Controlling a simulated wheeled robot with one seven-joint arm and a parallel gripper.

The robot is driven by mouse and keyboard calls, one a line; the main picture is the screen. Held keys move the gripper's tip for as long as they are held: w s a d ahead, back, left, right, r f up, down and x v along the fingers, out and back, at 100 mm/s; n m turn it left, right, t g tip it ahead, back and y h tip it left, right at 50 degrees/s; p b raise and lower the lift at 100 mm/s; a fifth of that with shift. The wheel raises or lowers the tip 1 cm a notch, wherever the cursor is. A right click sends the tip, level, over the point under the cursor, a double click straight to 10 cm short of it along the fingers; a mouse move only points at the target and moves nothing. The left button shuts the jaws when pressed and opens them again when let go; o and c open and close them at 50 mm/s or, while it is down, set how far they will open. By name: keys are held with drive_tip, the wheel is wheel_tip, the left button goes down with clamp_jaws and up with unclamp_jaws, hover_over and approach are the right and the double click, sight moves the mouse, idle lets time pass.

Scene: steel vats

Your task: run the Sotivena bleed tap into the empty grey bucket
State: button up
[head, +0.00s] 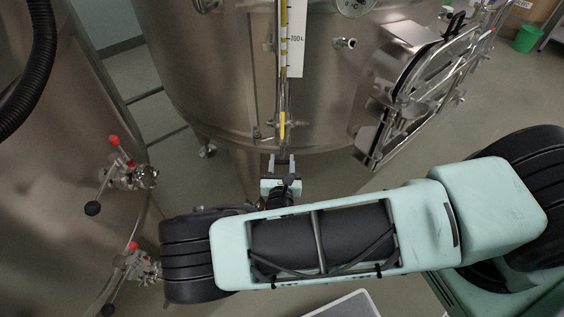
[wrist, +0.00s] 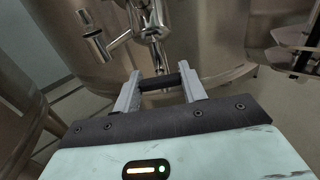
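A steel vat (head: 215,75) fills the middle of the head view. A sight gauge (head: 283,60) with yellow in its tube runs down its front beside a white scale marked 700 L. Small tap fittings (head: 283,126) sit at the gauge's foot. The wrist view shows a steel tap (wrist: 145,32) with a lever at its left, just beyond my gripper (wrist: 160,78). My gripper (head: 281,162) is below the gauge's foot. Its fingers stand apart, with a dark bar between them; I cannot tell whether they grip it. No grey bucket or Sotivena name is visible.
Another steel vat (head: 50,180) at the left carries red-and-black-handled valves (head: 125,175). An open-framed hatch (head: 425,85) juts out at the right. A green bucket (head: 528,38) stands at the far right. Bare floor (head: 490,105) shows beyond the hatch.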

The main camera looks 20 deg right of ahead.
drive_tip(key=shift+c, duration=1.2)
drive_tip(key=shift+n+b, duration=0.65)
drive_tip(key=shift+n, duration=1.75)
drive_tip(key=o, duration=1)
drive_tip(key=b+v, duration=0.5)
drive_tip(key=v, duration=1.2)
drive_tip(key=shift+s, duration=0.2)
